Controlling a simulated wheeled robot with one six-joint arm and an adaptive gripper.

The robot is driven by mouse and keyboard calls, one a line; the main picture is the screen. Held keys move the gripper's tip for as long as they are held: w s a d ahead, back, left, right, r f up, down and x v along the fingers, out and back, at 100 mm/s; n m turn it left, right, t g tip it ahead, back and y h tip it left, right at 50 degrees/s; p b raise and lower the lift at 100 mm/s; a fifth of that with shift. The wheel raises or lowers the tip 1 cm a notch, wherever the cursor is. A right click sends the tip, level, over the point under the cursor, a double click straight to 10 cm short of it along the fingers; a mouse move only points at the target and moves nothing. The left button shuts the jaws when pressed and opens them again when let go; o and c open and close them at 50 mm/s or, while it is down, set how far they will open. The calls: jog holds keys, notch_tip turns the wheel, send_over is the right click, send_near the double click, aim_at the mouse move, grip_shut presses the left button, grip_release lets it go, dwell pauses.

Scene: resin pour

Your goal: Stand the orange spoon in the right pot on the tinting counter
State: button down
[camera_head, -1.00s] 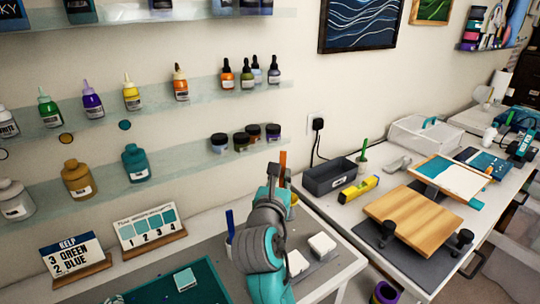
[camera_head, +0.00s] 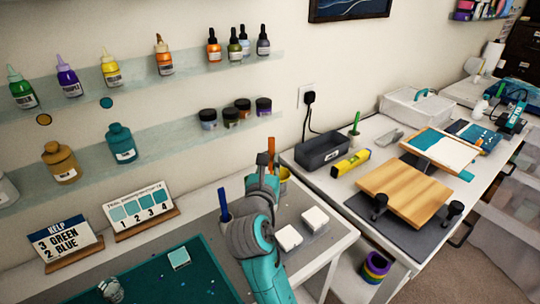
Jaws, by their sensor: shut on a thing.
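The orange spoon (camera_head: 271,148) shows as an upright handle above my gripper (camera_head: 268,174). My gripper is shut on it, though the fingertips are mostly hidden behind my own wrist. The right pot (camera_head: 284,178), with a yellowish side, shows in part just right of and behind my gripper. Whether the spoon's lower end is inside this pot or above it is hidden. A blue spoon (camera_head: 223,204) stands upright left of my wrist; what holds it is mostly hidden by my arm. The tinting counter (camera_head: 341,238) is the pale bench beneath.
Two white blocks (camera_head: 315,218) lie on a grey mat right of my arm. Two cards (camera_head: 140,208) and a teal mat (camera_head: 205,275) are to the left. Bottle shelves (camera_head: 200,134) line the wall behind. A second bench (camera_head: 470,198) with a wooden board stands to the right.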

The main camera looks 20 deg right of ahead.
notch_tip(320, 180, down, 7)
jog(key=shift+r, duration=0.2)
dwell(0.6)
jog(key=c, duration=1)
grip_release()
jog(key=shift+c, duration=0.2)
jog(key=v, duration=1.2)
jog(key=shift+s, duration=0.1)
